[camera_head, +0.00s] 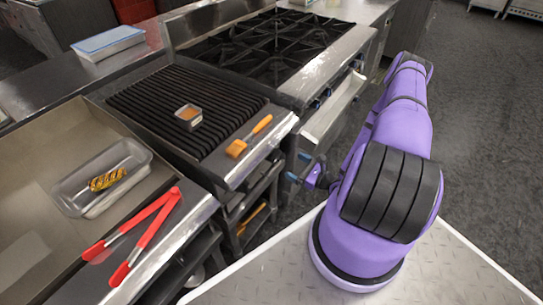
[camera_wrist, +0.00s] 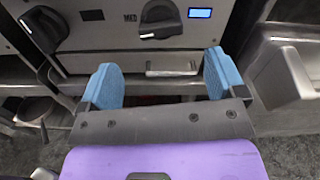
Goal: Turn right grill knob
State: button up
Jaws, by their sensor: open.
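In the wrist view, a steel front panel (camera_wrist: 105,33) carries two black knobs. The right knob (camera_wrist: 160,20) has its pointer lying roughly sideways, beside a "MED" label. The left knob (camera_wrist: 43,28) is turned at a slant. My gripper (camera_wrist: 161,80) is open, with its two blue fingers spread and nothing between them. It is below the right knob in the picture and apart from it. In the head view, my gripper (camera_head: 299,169) is low by the front right corner of the ribbed grill (camera_head: 185,102). The knobs cannot be made out there.
A blue-lit display (camera_wrist: 200,13) is right of the knob. A metal bar handle (camera_wrist: 285,72) juts out at the right. The black-grated range (camera_head: 268,48) stands right of the grill. Red tongs (camera_head: 140,232), a brush (camera_head: 248,136) and a tray (camera_head: 102,178) lie on the counters.

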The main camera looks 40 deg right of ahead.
aim_at(278, 157)
jog(key=x, duration=1)
jog(key=shift+w, duration=0.25)
jog(key=c, duration=0.9)
